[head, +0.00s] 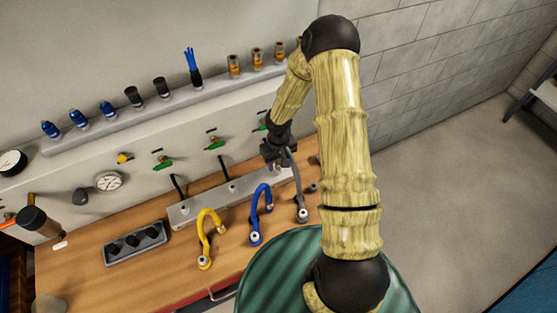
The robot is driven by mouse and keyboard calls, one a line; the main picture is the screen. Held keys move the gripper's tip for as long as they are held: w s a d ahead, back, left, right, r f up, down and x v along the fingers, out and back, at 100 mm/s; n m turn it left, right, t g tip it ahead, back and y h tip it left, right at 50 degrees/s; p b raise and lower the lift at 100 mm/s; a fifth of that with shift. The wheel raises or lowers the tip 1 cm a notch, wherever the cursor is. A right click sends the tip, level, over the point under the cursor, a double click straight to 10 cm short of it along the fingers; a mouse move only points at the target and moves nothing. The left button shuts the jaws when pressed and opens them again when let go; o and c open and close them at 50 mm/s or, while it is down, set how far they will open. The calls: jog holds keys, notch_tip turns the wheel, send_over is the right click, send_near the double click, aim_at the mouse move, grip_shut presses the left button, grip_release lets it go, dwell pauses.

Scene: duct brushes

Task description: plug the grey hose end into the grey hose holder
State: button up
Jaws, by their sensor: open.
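The grey hose (298,190) rises from a round base fitting (302,216) on the wooden bench, on the right of the blue and yellow hoses. Its upper part runs up to my gripper (277,155), which is open at the hose's upper end. I cannot tell whether the jaws are around the hose end or only beside it, and that end is mostly hidden. A long grey metal block (205,205) lies behind the hoses, with black levers on it; its right end is partly covered by my gripper. I cannot make out which part is the grey hose holder.
A blue hose (268,200) and a yellow hose (203,225) stand left of the grey one. A black-socketed tray (136,243) is on the left of the bench (85,255). A shelf (150,108) with fittings and brushes runs behind. A green striped round top (275,270) is in front.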

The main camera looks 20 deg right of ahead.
dwell(0.4)
grip_shut()
jog(key=shift+r, duration=0.15)
jog(key=shift+r+p, duration=2.1)
jog(key=shift+r, duration=0.8)
jog(key=shift+m, duration=0.8)
jog(key=f+b, duration=0.2)
jog(key=f, duration=0.2)
jog(key=shift+s+f+b, duration=0.3)
jog(key=shift+s+b, duration=0.1)
jog(key=shift+f+m, duration=0.3)
jog(key=shift+f, duration=0.05)
jog(key=shift+r, duration=0.1)
